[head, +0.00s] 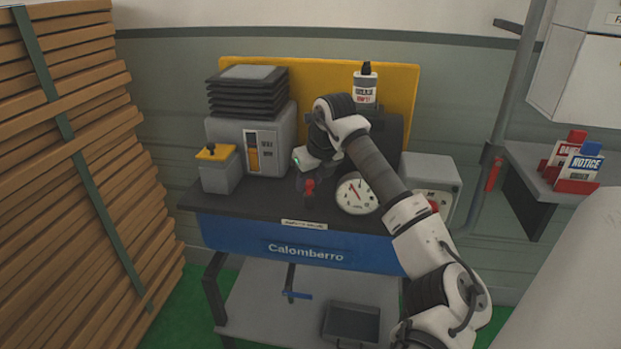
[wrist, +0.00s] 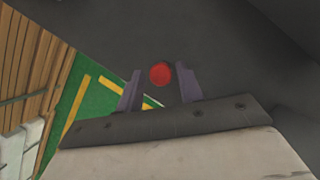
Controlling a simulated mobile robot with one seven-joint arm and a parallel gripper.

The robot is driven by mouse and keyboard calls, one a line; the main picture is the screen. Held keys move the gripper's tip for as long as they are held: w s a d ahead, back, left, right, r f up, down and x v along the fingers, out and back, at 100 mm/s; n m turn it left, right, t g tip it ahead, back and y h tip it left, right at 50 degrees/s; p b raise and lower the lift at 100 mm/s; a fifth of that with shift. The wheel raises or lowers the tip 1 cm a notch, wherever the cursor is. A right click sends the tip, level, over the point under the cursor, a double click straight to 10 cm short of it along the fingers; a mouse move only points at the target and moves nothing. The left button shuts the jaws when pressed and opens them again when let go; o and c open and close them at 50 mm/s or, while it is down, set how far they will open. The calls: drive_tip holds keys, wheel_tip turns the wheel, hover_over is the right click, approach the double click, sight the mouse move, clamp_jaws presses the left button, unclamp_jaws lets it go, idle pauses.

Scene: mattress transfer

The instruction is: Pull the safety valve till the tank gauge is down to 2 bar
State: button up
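The safety valve's red knob (head: 309,188) stands at the front of the dark bench top, left of the tank gauge (head: 356,194). The gauge has a white round face; its needle points up and left, and its numbers are too small to read. My gripper (head: 303,181) is pointed down at the knob and partly hidden by my arm. In the wrist view my gripper (wrist: 158,70) is open, with the red knob (wrist: 160,74) between its two fingers and a gap on each side.
A grey box with a yellow top (head: 215,153) and a grey switch unit (head: 240,138) stand left on the bench. A bottle (head: 365,88) stands behind my arm. A grey box (head: 432,178) is right. Stacked planks (head: 60,180) fill the left side.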

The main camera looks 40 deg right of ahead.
clamp_jaws()
drive_tip(key=shift+r, duration=0.8)
drive_tip(key=shift+o, duration=1.4)
unclamp_jaws()
drive_tip(key=shift+r, duration=0.1)
drive_tip(key=b+v, duration=0.1)
drive_tip(key=v, duration=1.2)
drive_tip(key=shift+r, duration=0.3)
drive_tip(key=shift+s, duration=0.1)
